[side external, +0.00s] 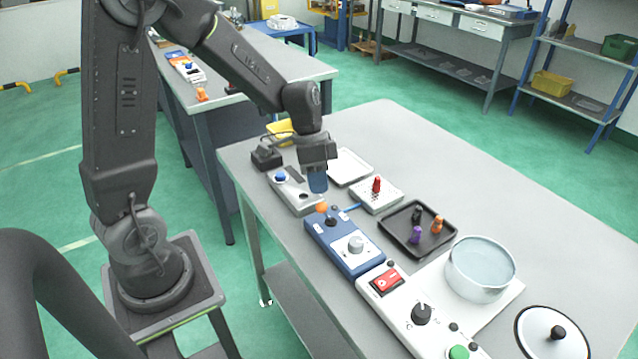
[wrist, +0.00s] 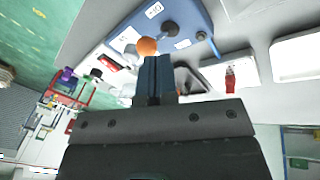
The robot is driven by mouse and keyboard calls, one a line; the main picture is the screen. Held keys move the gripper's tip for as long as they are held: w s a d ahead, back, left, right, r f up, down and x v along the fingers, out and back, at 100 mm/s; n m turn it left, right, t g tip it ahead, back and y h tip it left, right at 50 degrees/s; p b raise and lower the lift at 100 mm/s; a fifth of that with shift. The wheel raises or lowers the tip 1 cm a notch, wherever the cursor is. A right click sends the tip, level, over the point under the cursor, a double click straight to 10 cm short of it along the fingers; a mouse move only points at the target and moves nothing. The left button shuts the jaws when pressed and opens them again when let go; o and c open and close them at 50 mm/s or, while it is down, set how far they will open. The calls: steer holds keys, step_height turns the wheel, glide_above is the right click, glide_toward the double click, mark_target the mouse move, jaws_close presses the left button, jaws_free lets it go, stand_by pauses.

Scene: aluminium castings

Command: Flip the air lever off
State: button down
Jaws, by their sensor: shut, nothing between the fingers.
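The air lever has an orange ball (side external: 321,207) at its end and stands at the far end of a blue control box (side external: 345,244). The box also has a dark round fitting and a silver knob (side external: 355,243). My gripper (side external: 318,188) is shut and empty, pointing down just above the orange ball. In the wrist view the shut blue fingers (wrist: 155,66) end right beside the orange ball (wrist: 146,46), with the blue box (wrist: 190,18) behind. Whether they touch the ball cannot be told. The lever's shaft is mostly hidden.
A red lever (side external: 376,185) on a white box, a white tray (side external: 348,167) and a black tray (side external: 418,230) with pegs lie to the right. A red switch (side external: 386,281) and a pot (side external: 480,268) are nearer.

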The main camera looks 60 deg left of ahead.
steer(key=s+a+r, duration=0.3)
steer(key=a+r, duration=0.3)
steer(key=r, duration=0.3)
steer(key=shift+s+a+r, duration=0.2)
steer(key=shift+s+r, duration=0.1)
steer(key=s+d+r+n+t+y, duration=0.1)
steer(key=s+d+r+n+t, duration=0.1)
steer(key=s+d, duration=0.3)
steer(key=s+d+r+n+t+y, duration=0.2)
steer(key=s+d+n+t, duration=0.1)
steer(key=d, duration=0.4)
steer(key=s+n, duration=0.1)
steer(key=s, duration=0.1)
steer(key=shift+s+r+t+y, duration=0.25)
steer(key=shift+s+t+y, duration=0.05)
